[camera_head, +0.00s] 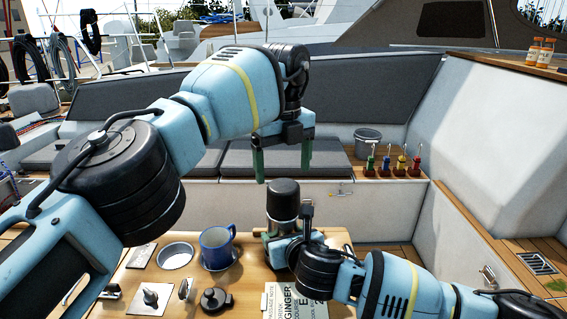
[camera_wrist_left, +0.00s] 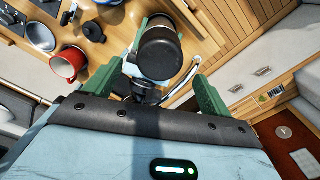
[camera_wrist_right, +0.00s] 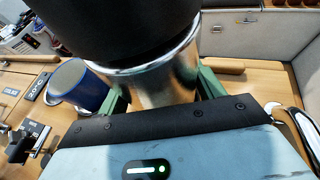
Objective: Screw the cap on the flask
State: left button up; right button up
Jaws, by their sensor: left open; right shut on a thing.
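The flask (camera_head: 284,228) stands upright on the wooden table, its metal body also filling the middle of the right wrist view (camera_wrist_right: 165,82). The black cap (camera_head: 283,193) sits on its top; I cannot tell how tightly. My right gripper (camera_head: 287,242) is shut around the flask body, with a green finger on each side in the right wrist view. My left gripper (camera_head: 283,158) is open and empty above the cap, fingers pointing down. In the left wrist view the cap (camera_wrist_left: 160,50) shows beyond and between the open fingers.
Small metal and black fittings (camera_head: 215,299) and a printed booklet (camera_head: 296,301) lie on the table's front. A grey bucket (camera_head: 367,145) and colour-handled tools (camera_head: 400,165) are behind.

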aim_at(283, 185)
pick_arm(q)
jog(key=n, duration=0.3)
dwell(0.5)
jog(key=shift+f, duration=4)
